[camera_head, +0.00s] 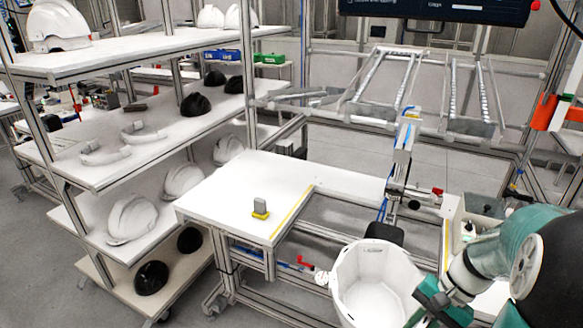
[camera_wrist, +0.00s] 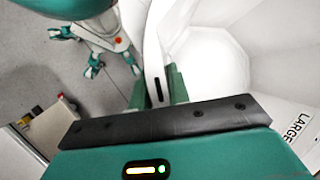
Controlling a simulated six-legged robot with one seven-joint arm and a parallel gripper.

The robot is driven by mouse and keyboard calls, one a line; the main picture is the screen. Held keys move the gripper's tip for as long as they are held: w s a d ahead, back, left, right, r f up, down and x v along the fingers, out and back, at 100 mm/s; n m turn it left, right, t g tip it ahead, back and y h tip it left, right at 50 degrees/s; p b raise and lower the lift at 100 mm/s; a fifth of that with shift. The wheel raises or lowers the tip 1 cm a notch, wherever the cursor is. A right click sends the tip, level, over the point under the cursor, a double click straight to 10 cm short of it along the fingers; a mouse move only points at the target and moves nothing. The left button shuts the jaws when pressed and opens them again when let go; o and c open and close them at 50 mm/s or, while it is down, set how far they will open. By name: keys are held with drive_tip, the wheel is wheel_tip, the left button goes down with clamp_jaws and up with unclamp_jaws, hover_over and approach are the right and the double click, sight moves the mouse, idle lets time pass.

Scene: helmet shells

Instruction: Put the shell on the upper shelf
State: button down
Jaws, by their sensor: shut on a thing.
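My gripper (camera_wrist: 158,90) is shut on a white curved edge, which I take to be the shell (camera_wrist: 153,45); a dark slot shows in it between the green fingers. The shell's full shape is cut off in the wrist view, and I cannot pick it out from the white tub in the head view. My gripper (camera_head: 428,298) is at the right side of that white many-sided tub (camera_head: 350,280). The rack's top shelf (camera_head: 130,50) is at the upper left, with white helmets on it and bare room in its middle.
Lower rack shelves (camera_head: 140,158) hold white and black helmets. A white table (camera_head: 230,190) with a small yellow-based block (camera_head: 261,208) stands between rack and tub. A metal frame (camera_head: 400,180) rises behind the tub. A "LARGE" label (camera_wrist: 298,128) shows in the wrist view.

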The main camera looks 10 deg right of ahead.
sight(363, 290)
drive_tip(key=w+f+n, duration=0.1)
drive_tip(key=w, duration=0.2)
drive_tip(key=w+a+f+n+g, duration=0.1)
drive_tip(key=w, duration=0.1)
drive_tip(key=w+f, duration=0.1)
drive_tip(key=w, duration=0.2)
drive_tip(key=shift+w+a+f+n, duration=0.15)
drive_tip(key=shift+w+a+n, duration=0.15)
drive_tip(key=shift+n, duration=0.1)
drive_tip(key=w+a+f, duration=0.1)
drive_tip(key=w, duration=0.1)
drive_tip(key=w+a+f+n+g, duration=0.1)
drive_tip(key=w+f, duration=0.1)
drive_tip(key=w, duration=0.1)
drive_tip(key=w+a+f+n+h, duration=0.1)
drive_tip(key=w+a, duration=0.1)
drive_tip(key=shift+w+f, duration=0.25)
drive_tip(key=w+a+f+n+g+h, duration=0.1)
drive_tip(key=w+a+f+n, duration=0.3)
drive_tip(key=w+a+f, duration=0.5)
drive_tip(key=shift+a+f+n+g, duration=0.3)
drive_tip(key=shift+a+g, duration=0.1)
drive_tip(key=shift+a, duration=0.65)
drive_tip(key=shift+s+a, duration=0.1)
drive_tip(key=shift+s, duration=0.05)
